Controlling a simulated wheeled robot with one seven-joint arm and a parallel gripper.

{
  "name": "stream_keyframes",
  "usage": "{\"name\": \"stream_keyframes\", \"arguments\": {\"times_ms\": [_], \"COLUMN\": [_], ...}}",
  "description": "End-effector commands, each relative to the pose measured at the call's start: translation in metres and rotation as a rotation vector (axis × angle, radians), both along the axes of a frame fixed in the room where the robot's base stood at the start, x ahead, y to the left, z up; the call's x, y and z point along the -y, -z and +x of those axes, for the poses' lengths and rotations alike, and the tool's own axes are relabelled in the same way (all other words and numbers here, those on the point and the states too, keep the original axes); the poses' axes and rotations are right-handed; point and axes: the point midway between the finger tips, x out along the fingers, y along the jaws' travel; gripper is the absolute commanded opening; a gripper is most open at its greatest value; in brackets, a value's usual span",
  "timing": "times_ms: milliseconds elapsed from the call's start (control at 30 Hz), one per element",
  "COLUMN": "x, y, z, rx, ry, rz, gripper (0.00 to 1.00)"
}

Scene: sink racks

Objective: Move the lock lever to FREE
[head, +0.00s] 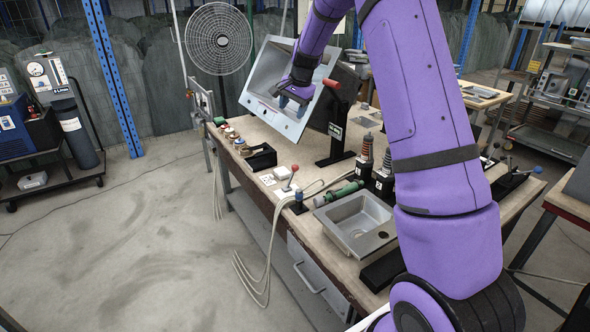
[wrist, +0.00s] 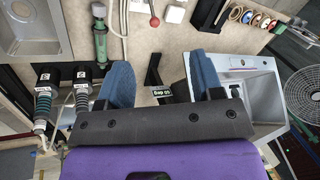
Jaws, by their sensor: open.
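In the head view a lever with a red grip (head: 331,84) sticks out at the right edge of a tilted steel sink (head: 262,72). It may be the lock lever; I cannot read a FREE mark. A black stand (head: 337,150) with a small green-and-white label is below it. My gripper (head: 292,96) is open and empty in front of the tilted sink, left of the red grip. In the wrist view my gripper's blue fingers (wrist: 162,80) are wide apart, the right one overlapping the sink (wrist: 262,95). The red grip is not visible there.
A second sink (head: 357,222) lies on the bench beside a green tool (head: 338,194) and black-based spring posts (head: 383,178).

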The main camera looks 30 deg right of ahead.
Motion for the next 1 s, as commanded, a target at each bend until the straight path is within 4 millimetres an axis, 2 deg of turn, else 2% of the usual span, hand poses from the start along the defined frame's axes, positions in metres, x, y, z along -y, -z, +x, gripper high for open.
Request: {"name": "stream_keyframes", "arguments": {"times_ms": [33, 233, 400, 500, 600, 867, 1000], "x": [0.009, 0.043, 0.066, 0.075, 0.079, 0.082, 0.081], "y": [0.022, 0.102, 0.164, 0.190, 0.206, 0.231, 0.253], "z": [0.014, 0.057, 0.080, 0.087, 0.091, 0.097, 0.102], "rx": [-0.014, -0.046, -0.066, -0.075, -0.080, -0.083, -0.083], "ry": [0.036, 0.178, 0.278, 0.317, 0.342, 0.355, 0.354], "rz": [0.007, 0.031, 0.044, 0.047, 0.051, 0.053, 0.052], "gripper": [0.60, 0.60, 0.60, 0.60, 0.60, 0.60, 0.60]}}
